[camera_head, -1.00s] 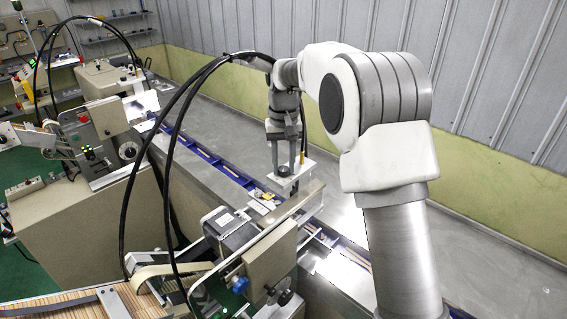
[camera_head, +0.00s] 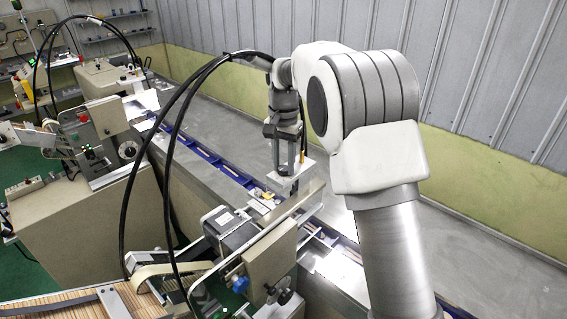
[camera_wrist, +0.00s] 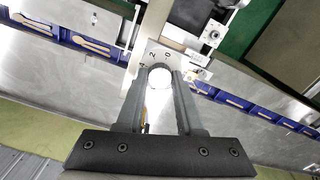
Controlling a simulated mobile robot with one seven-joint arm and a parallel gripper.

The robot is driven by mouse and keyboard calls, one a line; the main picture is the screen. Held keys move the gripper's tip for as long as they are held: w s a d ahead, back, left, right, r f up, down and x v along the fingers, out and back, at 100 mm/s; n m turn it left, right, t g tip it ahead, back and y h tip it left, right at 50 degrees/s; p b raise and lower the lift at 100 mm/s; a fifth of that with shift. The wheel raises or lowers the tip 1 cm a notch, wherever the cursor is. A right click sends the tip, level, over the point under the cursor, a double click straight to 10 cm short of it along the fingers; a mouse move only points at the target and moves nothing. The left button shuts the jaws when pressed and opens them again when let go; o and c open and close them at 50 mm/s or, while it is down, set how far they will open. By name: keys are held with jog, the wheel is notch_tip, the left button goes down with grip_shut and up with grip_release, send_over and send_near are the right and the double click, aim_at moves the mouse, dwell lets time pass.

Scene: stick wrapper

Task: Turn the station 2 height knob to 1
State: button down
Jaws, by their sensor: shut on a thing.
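The height knob (camera_wrist: 160,76) shows in the wrist view as a pale round face between my fingertips, on a metal plate (camera_wrist: 154,52) printed with 4, 2 and 0. My gripper (camera_head: 287,170) points straight down over the light block (camera_head: 296,181) on the near station. In the wrist view, my gripper (camera_wrist: 160,80) has one finger on each side of the knob, shut on it. The fingers hide the knob's sides. I cannot read any pointer or exact setting.
A blue-edged conveyor (camera_head: 222,170) carrying wooden sticks runs beneath. Black cables (camera_head: 130,185) arch at the left. A second machine (camera_head: 95,135) stands farther left. The near station's dark knob (camera_head: 285,297) sits lower down. Floor is open at the right.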

aim_at(283, 168)
jog(key=shift+r, duration=0.1)
jog(key=c, duration=0.5)
grip_release()
jog(key=shift+c, duration=0.2)
notch_tip(283, 168, up, 17)
jog(key=shift+r, duration=0.2)
